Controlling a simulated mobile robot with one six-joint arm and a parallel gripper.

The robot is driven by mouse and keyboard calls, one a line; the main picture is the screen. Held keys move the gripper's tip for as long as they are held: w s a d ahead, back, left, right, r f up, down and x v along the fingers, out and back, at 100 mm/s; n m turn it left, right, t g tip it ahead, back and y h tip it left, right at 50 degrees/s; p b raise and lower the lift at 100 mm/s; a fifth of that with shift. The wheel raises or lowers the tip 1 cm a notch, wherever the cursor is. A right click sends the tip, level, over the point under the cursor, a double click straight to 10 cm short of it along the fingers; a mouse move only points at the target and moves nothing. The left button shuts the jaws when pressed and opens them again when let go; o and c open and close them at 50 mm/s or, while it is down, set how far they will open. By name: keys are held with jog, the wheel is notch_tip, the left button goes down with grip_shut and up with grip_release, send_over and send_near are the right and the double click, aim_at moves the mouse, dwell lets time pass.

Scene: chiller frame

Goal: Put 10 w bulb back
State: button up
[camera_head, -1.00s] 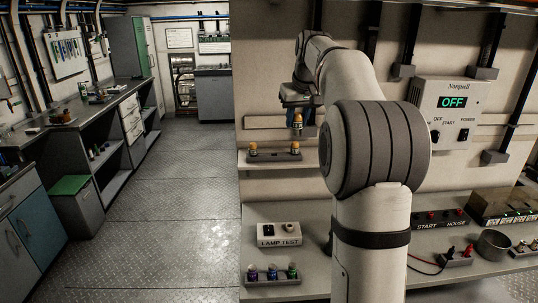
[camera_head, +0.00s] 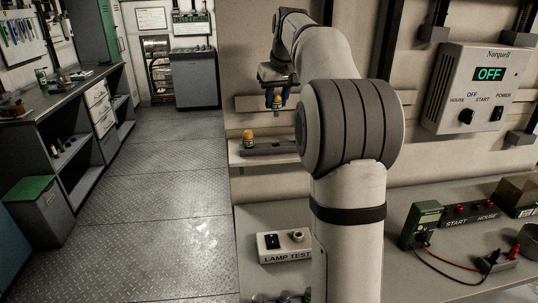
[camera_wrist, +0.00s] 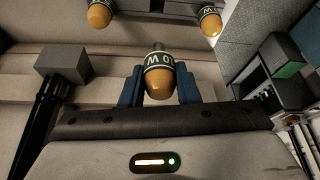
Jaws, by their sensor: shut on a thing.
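My gripper (camera_head: 276,92) is shut on an amber bulb with a dark green band (camera_wrist: 160,62); part of its marking reads "0 W". The held bulb also shows in the head view (camera_head: 278,101), above the shelf and apart from it. The blue fingers (camera_wrist: 160,88) sit on either side of the bulb. A dark holder (camera_head: 272,149) lies on the shelf below, with an amber bulb (camera_head: 248,138) standing at its left. The wrist view shows two other banded bulbs, one at upper left (camera_wrist: 99,14) and one at upper right (camera_wrist: 210,21). My arm hides the holder's right end in the head view.
The shelf (camera_head: 240,158) is fixed to the wall panel. Below it, a lamp test box (camera_head: 285,246) stands on the bench. A control box (camera_head: 480,90) reading OFF hangs at right, above a green meter (camera_head: 422,224). The floor at left is clear.

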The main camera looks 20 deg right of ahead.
notch_tip(320, 180, down, 10)
jog(key=shift+w+f, duration=0.1)
jog(key=shift+f, duration=0.15)
dwell(0.4)
jog(key=o, duration=1)
jog(key=shift+f, duration=0.1)
jog(key=shift+o, duration=0.2)
jog(key=v, duration=1.2)
jog(key=s+a+f, duration=0.4)
jog(key=s+f, duration=0.3)
jog(key=s, duration=0.3)
jog(key=s+a+f+g, duration=0.1)
jog(key=s+a+f, duration=0.4)
jog(key=s, duration=0.4)
jog(key=s+a+f, duration=0.4)
jog(key=s+f, duration=0.4)
jog(key=s, duration=0.2)
jog(key=shift+s+a+f+g, duration=0.25)
jog(key=shift+s+f+g, duration=0.05)
jog(key=shift+s, duration=0.05)
